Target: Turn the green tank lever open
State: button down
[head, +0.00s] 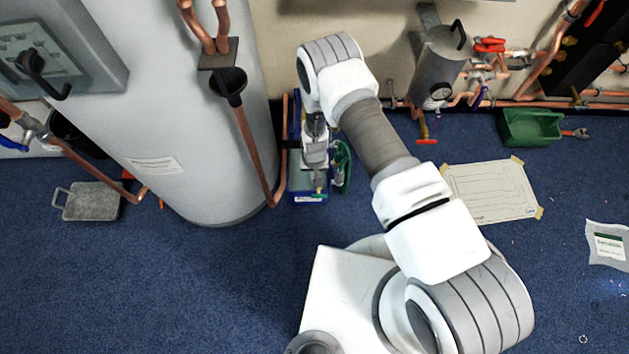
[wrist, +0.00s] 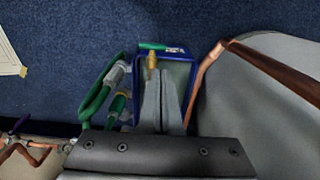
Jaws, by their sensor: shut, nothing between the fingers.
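The blue tank (head: 296,185) stands on the carpet beside the large grey cylinder. In the wrist view its blue rim (wrist: 188,58) shows beyond my fingers. A green lever (wrist: 151,46) lies crosswise near the tank's far rim in the wrist view, with a brass fitting (wrist: 152,61) just below it. My gripper (wrist: 161,78) is shut and empty, its fingertips over the tank and close to the brass fitting. I cannot tell whether they touch. In the head view my gripper (head: 317,158) is above the tank, and the lever is too small to make out surely.
A green hose (wrist: 92,105) with grey and green connectors runs along the tank's left side in the wrist view. A copper pipe (wrist: 204,68) and the grey cylinder (wrist: 260,100) stand close on the right. Blue carpet (head: 130,280) is clear in front.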

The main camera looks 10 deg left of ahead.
aim_at(315, 195)
notch_tip(315, 195, down, 12)
jog(key=b, duration=0.4)
jog(key=shift+f, duration=0.1)
